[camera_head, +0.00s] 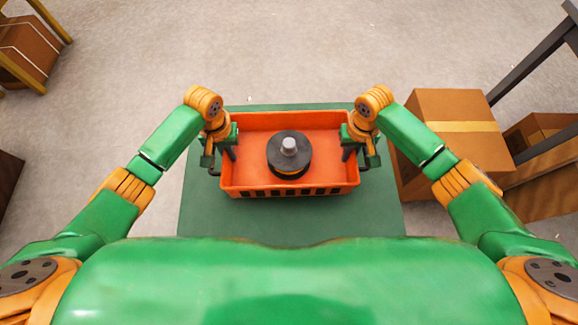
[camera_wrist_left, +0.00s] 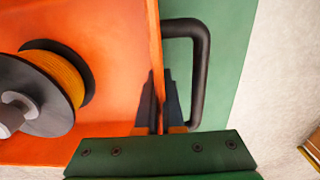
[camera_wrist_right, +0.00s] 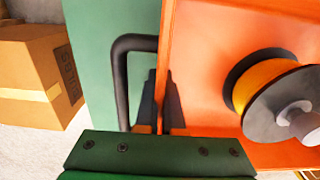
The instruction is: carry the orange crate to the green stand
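The orange crate (camera_head: 250,150) is in the middle of the head view, over a flat green top (camera_head: 290,225), likely the green stand. I cannot tell if it rests on it or hangs just above. My left gripper (camera_head: 230,151) is at the crate's left wall, one finger inside and one outside, closed on the wall beside a dark handle (camera_wrist_left: 202,75). My right gripper (camera_head: 348,151) straddles the right wall the same way, closed on it beside another handle (camera_wrist_right: 121,80). A black spool with orange winding (camera_head: 289,155) lies in the crate.
A cardboard box (camera_head: 450,145) stands right of the green top, with another box (camera_head: 540,130) and dark grey legs (camera_head: 530,65) behind it. A yellow-framed rack with a box (camera_head: 25,50) is at the far left. The floor (camera_head: 290,50) beyond is clear.

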